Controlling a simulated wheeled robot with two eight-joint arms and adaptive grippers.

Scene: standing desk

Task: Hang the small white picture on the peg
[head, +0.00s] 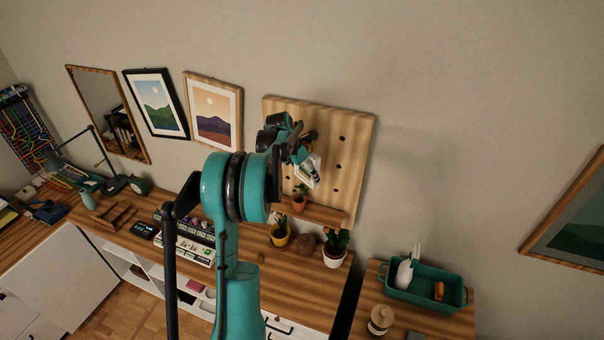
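The teal arm covers the pegboard's left part. No peg can be made out; dark holes show on the right of the board. I cannot tell whether the picture touches the board. My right gripper is not in view.
A small potted plant (299,202) stands on the pegboard's ledge, just below the picture. Potted plants, including one in a white pot (335,256), stand on the desk below. A teal tray (420,295) is at right. Framed pictures (213,113) hang at left.

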